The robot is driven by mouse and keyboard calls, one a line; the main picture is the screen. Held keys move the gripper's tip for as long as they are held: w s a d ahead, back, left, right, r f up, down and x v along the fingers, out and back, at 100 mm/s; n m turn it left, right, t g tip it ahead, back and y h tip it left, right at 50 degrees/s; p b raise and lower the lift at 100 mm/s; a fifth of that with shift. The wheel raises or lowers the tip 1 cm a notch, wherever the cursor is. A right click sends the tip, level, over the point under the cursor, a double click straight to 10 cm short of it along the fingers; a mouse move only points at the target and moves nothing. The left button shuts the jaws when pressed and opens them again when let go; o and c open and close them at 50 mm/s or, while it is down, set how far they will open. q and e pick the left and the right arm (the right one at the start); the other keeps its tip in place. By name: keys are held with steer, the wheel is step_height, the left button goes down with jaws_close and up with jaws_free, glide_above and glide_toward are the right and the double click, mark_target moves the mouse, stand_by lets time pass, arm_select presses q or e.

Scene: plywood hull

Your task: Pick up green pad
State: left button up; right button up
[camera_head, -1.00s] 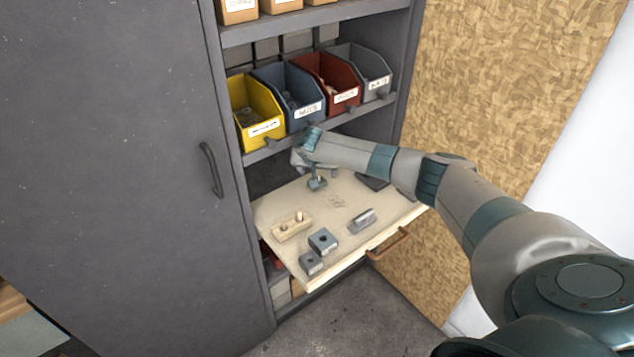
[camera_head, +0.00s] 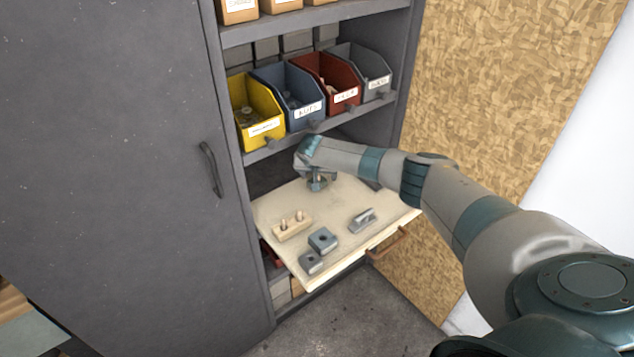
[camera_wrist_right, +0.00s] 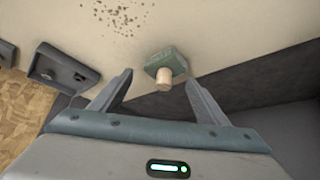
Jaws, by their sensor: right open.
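The green pad (camera_wrist_right: 160,62) lies on the pale pull-out board in the right wrist view. A light wooden peg-like knob (camera_wrist_right: 164,79) stands on it. My right gripper (camera_wrist_right: 160,80) is open, with one finger on each side of the knob and the pad just beyond the fingertips. Nothing is held. In the head view the right gripper (camera_head: 318,181) is low over the back of the board and mostly hides the pad. My left gripper is not in view.
On the board (camera_head: 345,195) are a wooden block with pegs (camera_head: 292,227), grey blocks with holes (camera_head: 323,240) and a grey handled piece (camera_head: 362,219). A shelf with yellow (camera_head: 258,118), blue, red and grey bins is above. A cabinet door (camera_head: 110,170) stands left.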

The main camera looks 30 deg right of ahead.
steer(key=shift+w+d+f, duration=0.1)
steer(key=shift+f, duration=0.1)
stand_by(0.4)
steer(key=c, duration=1.2)
